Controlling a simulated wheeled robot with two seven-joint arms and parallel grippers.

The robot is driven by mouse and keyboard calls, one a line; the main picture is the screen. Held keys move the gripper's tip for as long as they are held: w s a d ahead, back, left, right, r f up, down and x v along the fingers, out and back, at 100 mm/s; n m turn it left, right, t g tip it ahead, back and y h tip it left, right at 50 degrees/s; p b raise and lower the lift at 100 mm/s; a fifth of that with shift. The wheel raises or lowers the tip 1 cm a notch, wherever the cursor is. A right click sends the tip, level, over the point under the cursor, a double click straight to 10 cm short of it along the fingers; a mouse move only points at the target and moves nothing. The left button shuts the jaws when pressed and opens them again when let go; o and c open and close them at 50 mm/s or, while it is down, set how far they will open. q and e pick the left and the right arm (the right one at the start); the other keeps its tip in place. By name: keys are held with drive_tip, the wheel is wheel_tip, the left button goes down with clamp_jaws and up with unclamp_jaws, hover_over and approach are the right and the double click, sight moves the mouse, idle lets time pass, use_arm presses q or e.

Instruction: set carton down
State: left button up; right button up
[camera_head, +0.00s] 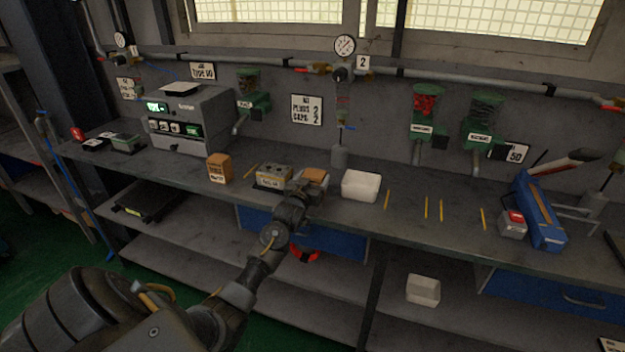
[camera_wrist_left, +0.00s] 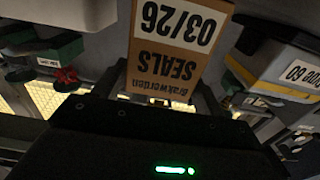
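A brown carton (camera_head: 316,176) shows just beyond my left gripper (camera_head: 303,192) at the front middle of the workbench. In the left wrist view the carton (camera_wrist_left: 170,45) fills the space between the two fingers of the left gripper (camera_wrist_left: 165,92), with its printed "SEALS 03/26" label upside down. The fingers look shut on it. The gripper hides much of the carton in the head view, and I cannot tell whether its underside touches the bench. My right gripper is not in view.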

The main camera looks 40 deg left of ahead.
use_arm(q)
drive_tip(key=shift+o, duration=1.3)
drive_tip(key=shift+r, duration=0.2)
drive_tip(key=shift+s+d+f, duration=0.15)
drive_tip(key=shift+s, duration=0.2)
drive_tip(key=b+v, duration=0.1)
drive_tip(key=v, duration=1)
drive_tip(key=shift+b, duration=0.35)
drive_tip(key=shift+s, duration=0.15)
